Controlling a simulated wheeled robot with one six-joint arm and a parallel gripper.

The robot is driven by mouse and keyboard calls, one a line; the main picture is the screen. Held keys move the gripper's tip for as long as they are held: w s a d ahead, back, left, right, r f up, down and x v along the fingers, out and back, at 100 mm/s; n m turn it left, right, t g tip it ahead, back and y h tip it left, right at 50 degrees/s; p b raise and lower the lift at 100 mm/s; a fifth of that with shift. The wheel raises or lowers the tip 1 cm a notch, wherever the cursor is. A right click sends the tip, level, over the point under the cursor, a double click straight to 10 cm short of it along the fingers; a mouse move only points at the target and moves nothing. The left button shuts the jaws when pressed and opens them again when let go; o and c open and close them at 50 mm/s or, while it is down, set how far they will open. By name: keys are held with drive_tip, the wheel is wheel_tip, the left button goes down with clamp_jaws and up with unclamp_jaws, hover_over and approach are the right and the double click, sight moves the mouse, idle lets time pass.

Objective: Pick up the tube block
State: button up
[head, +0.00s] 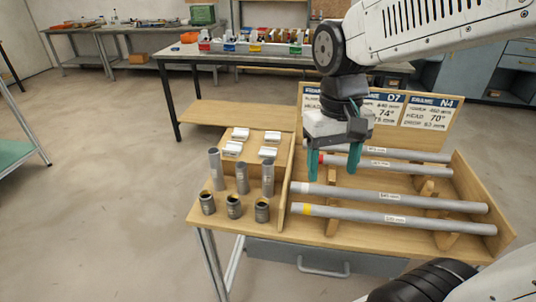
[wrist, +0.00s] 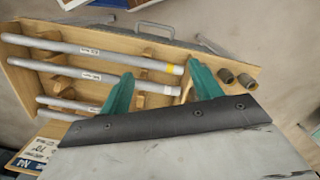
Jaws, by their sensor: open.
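Several white blocks (head: 232,149) sit on a low wooden step at the left of the bench; which thing is the tube block I cannot tell for sure. Several long grey tubes (head: 345,198) lie across wooden supports in the tray on the right, with paper labels and coloured bands near their left ends. My gripper (head: 333,172) hangs open and empty above the left ends of these tubes, fingers pointing down. In the wrist view, my gripper (wrist: 162,80) has its two green fingers apart, with tube ends (wrist: 160,88) showing between and beyond them. The white blocks are not in the wrist view.
Short upright grey tubes (head: 242,178) and dark round fittings (head: 233,206) stand left of the wooden tray (head: 505,232). A sign board (head: 425,112) rises behind the tubes. Wooden dividers (head: 284,190) edge the tray. A work table with coloured bins (head: 255,48) stands farther back.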

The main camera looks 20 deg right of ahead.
drive_tip(key=w+f+m, duration=0.3)
drive_tip(key=w+m, duration=0.2)
drive_tip(key=w, duration=0.6)
drive_tip(key=m, duration=1.2)
hover_over(268, 153)
drive_tip(key=s+d, duration=0.1)
drive_tip(key=s, duration=0.1)
wheel_tip(268, 153, down, 8)
drive_tip(key=shift+w, duration=0.15)
drive_tip(key=w+m, duration=0.1)
drive_tip(key=m, duration=0.1)
drive_tip(key=w+m, duration=0.1)
drive_tip(key=m, duration=0.1)
drive_tip(key=w+r+m+t, duration=0.1)
drive_tip(key=m, duration=0.1)
drive_tip(key=shift+w, duration=0.15)
drive_tip(key=f, duration=0.7)
drive_tip(key=shift+a+f, duration=0.15)
drive_tip(key=shift+a, duration=0.15)
